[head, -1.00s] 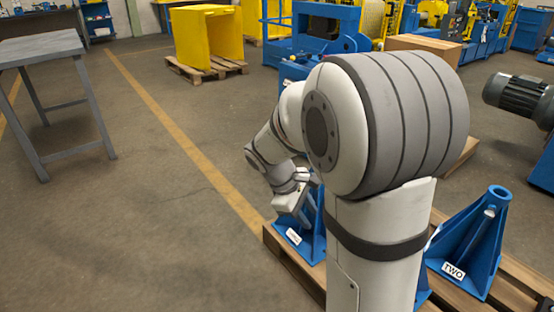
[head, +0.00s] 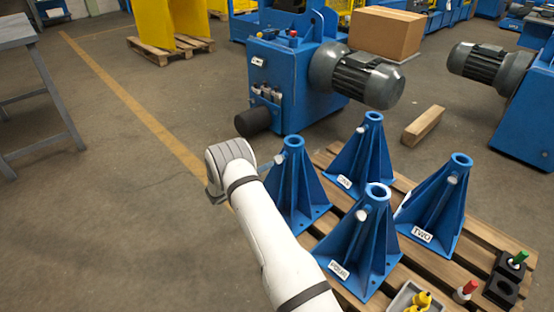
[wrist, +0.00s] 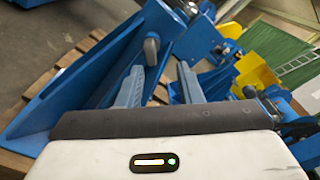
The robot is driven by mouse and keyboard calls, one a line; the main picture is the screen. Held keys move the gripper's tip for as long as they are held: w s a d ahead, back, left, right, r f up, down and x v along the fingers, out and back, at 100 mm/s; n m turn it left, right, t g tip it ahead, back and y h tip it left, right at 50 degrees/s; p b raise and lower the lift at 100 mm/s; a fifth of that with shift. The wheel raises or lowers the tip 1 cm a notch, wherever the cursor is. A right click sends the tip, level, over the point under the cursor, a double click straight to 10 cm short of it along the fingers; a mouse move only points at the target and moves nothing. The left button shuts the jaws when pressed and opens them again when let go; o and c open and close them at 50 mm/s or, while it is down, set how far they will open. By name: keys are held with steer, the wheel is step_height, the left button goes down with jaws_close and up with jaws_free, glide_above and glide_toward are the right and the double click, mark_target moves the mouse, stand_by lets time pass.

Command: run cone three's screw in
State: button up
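Several blue cone stands are on a pallet in the head view: a left one (head: 296,190), a back one (head: 368,158), a right one labelled TWO (head: 437,205) and a front one (head: 362,245). Each has a pale screw near its top. In the wrist view my gripper (wrist: 161,67) is open and empty. A blue cone (wrist: 85,85) lies ahead-left, its grey screw (wrist: 152,48) just beyond the fingertips.
A blue machine with a motor (head: 365,80) stands behind.

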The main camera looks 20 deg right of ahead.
mark_target(277, 158)
steer(key=shift+n+t, duration=0.4)
steer(key=shift+n, duration=0.1)
steer(key=x, duration=0.2)
steer(key=b+x, duration=0.1)
steer(key=x, duration=0.2)
steer(key=f+x, duration=0.1)
steer(key=x, duration=0.1)
steer(key=shift+w+d+b, duration=0.25)
steer(key=shift+w+b, duration=0.15)
steer(key=shift+w, duration=0.05)
steer(key=shift+c, duration=0.5)
jaws_close()
